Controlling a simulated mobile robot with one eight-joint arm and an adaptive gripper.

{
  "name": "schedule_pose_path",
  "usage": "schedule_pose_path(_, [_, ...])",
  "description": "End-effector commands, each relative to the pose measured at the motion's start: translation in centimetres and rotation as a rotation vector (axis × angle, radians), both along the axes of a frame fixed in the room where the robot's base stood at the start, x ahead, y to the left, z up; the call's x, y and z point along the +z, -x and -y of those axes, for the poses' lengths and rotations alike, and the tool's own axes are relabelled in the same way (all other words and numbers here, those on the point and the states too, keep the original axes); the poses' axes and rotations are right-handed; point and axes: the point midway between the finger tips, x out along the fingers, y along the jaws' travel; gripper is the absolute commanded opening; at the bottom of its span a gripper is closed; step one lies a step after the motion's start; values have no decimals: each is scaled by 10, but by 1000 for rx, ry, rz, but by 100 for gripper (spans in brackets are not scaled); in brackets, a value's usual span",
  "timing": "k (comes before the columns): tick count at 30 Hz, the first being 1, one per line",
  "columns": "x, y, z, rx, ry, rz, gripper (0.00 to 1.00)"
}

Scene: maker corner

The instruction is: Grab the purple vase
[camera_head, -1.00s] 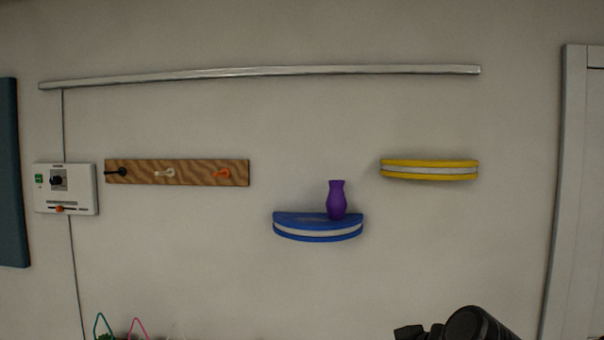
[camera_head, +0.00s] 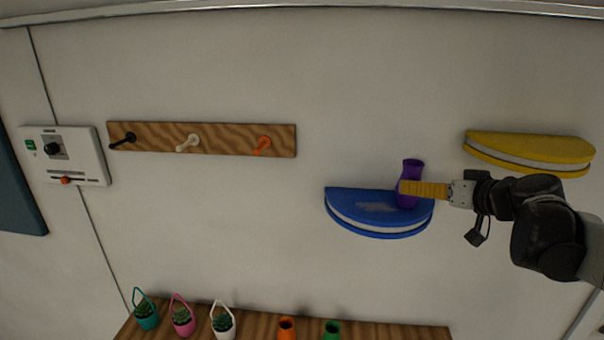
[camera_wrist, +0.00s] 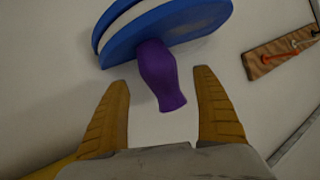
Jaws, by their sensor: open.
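The purple vase (camera_head: 411,170) stands upright near the right end of the blue half-round wall shelf (camera_head: 350,208). My gripper (camera_head: 405,188) reaches in from the right at the vase's height, and its yellow finger covers part of the vase in the head view. In the wrist view my gripper (camera_wrist: 165,105) is open, with one finger on each side of the vase (camera_wrist: 160,75). The vase's mouth end reaches between the fingertips, with gaps on both sides. The blue shelf (camera_wrist: 165,25) lies just beyond the fingertips. I see no contact with the vase.
A yellow wall shelf (camera_head: 530,147) is above and right of my gripper. A wooden hook board (camera_head: 220,140) and a white control panel (camera_head: 85,150) are on the left wall. Below, a wooden surface (camera_head: 260,325) holds small potted plants and an orange and a green vase.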

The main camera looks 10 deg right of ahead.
Motion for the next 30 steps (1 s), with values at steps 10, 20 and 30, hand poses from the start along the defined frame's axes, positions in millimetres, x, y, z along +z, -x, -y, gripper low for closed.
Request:
schedule_pose_path(10, [-17,-37,-4,2,-1,0,78])
schedule_pose_path(20, [-25,-51,-7,0,0,-1,78])
schedule_pose_path(30, [-25,-51,-7,0,0,-1,21])
